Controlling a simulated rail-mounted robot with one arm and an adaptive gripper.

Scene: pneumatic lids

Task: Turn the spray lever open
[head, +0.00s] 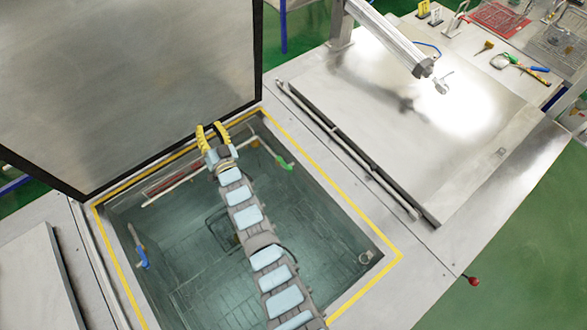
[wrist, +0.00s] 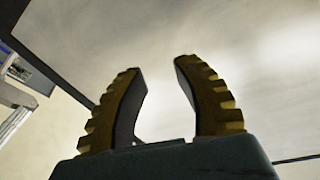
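My gripper (head: 211,130) is at the far edge of the open tank, its two yellow ribbed fingers pointing up and away. In the wrist view my gripper (wrist: 160,70) is open, with nothing between the fingers. A green-handled lever (head: 286,164) is inside the tank near its far right wall, to the right of my gripper and apart from it. A blue-handled lever (head: 142,257) is at the tank's left wall. I cannot tell by looks which one is the spray lever. Neither lever shows in the wrist view.
A large grey lid (head: 130,80) stands raised behind the tank. The tank has a yellow rim line (head: 330,181). A closed metal lid (head: 400,120) lies to the right, with a cylinder (head: 385,35) above it. A red knob (head: 473,281) is at the front edge. Tools lie far right.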

